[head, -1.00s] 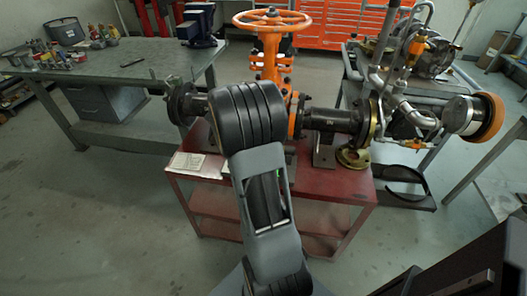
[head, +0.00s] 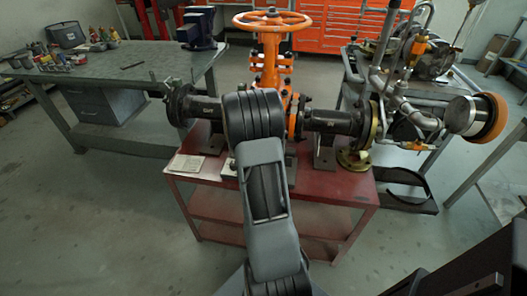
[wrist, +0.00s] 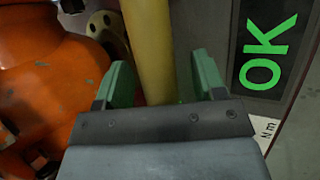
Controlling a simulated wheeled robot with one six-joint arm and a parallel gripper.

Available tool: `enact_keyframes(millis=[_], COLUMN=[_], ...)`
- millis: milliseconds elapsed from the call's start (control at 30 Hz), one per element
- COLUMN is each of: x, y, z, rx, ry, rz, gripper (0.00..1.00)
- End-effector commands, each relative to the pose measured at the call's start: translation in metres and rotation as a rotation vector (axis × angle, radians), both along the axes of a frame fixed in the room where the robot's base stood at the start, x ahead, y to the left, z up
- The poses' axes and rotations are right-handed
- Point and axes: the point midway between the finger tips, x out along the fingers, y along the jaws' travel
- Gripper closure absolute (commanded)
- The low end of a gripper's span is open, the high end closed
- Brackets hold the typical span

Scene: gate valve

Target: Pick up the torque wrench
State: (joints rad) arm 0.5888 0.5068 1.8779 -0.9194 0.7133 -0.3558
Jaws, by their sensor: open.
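In the wrist view my gripper (wrist: 163,70) is open, with its two green fingers spread apart. A yellow bar (wrist: 148,40), which may be part of the torque wrench, runs between the fingers in the picture. I cannot tell how deep it lies between them or whether it touches either one. A dark panel (wrist: 272,25) with a large green "OK" and a small "N m" label is at the right. I cannot tell whether it belongs to the wrench. In the head view my arm hides the gripper, and I cannot make out the wrench.
The orange gate valve (head: 270,50) stands on a red cart (head: 335,186) with black flanged pipes either side. A blurred orange body (wrist: 60,85) fills the wrist view's left. A grey workbench (head: 105,72) is at left, a pump bench at right. Floor shows between them.

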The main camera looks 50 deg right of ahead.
Motion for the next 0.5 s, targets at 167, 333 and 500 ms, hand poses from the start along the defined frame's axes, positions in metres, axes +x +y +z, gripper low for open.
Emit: enact_keyframes(millis=[167,333,500], x=[0.0001,0.0000,0.0000], y=[-0.0007,-0.0006,-0.0006], z=[0.0000,0.0000,0.0001], rx=[-0.001,-0.001,-0.001], ry=[-0.001,-0.001,-0.001], rz=[0.000,0.000,0.000], gripper=[0.37,0.51,0.67])
